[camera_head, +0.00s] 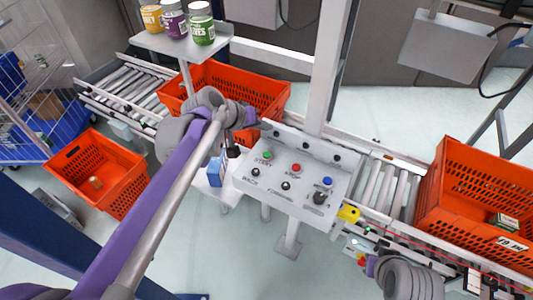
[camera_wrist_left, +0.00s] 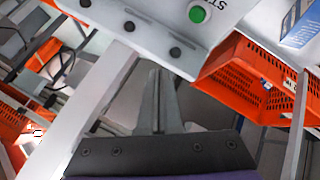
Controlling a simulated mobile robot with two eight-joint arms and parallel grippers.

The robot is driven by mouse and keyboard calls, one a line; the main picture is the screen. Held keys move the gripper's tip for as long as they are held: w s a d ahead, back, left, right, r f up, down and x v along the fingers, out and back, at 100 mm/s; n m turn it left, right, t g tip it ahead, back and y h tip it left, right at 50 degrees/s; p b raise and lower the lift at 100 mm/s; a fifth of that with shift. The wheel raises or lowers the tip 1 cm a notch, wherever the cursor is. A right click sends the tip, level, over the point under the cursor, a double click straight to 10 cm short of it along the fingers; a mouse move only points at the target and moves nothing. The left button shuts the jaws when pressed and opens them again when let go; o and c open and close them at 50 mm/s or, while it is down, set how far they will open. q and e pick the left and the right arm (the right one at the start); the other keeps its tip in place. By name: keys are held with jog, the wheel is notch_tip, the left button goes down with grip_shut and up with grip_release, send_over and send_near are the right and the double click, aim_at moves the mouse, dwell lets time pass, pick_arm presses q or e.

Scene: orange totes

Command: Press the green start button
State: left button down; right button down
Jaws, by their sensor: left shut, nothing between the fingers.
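The grey control panel (camera_head: 270,181) stands in the middle of the head view. Its green start button (camera_head: 267,154) is at the upper left of the panel, beside a red stop button (camera_head: 295,167) and a blue button (camera_head: 327,181). My left gripper (camera_head: 264,126) is at the panel's upper left edge, just beyond the green button and apart from it. In the left wrist view, its fingers (camera_wrist_left: 157,76) are together and empty. The green button (camera_wrist_left: 197,15) shows there near the top edge, up and right of the fingertips. My right gripper cannot be made out.
Black knobs (camera_head: 286,186) sit on the panel's lower row. Orange totes (camera_head: 475,195) stand right and behind on roller conveyors (camera_head: 385,188). Another orange tote (camera_head: 97,172) is at the left. A shelf (camera_head: 165,42) holds jars. A blue box (camera_head: 215,172) stands left of the panel.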

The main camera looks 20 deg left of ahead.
aim_at(265, 157)
pick_arm(q)
jog(key=shift+f, duration=0.1)
pick_arm(e)
jog(key=shift+f, duration=0.1)
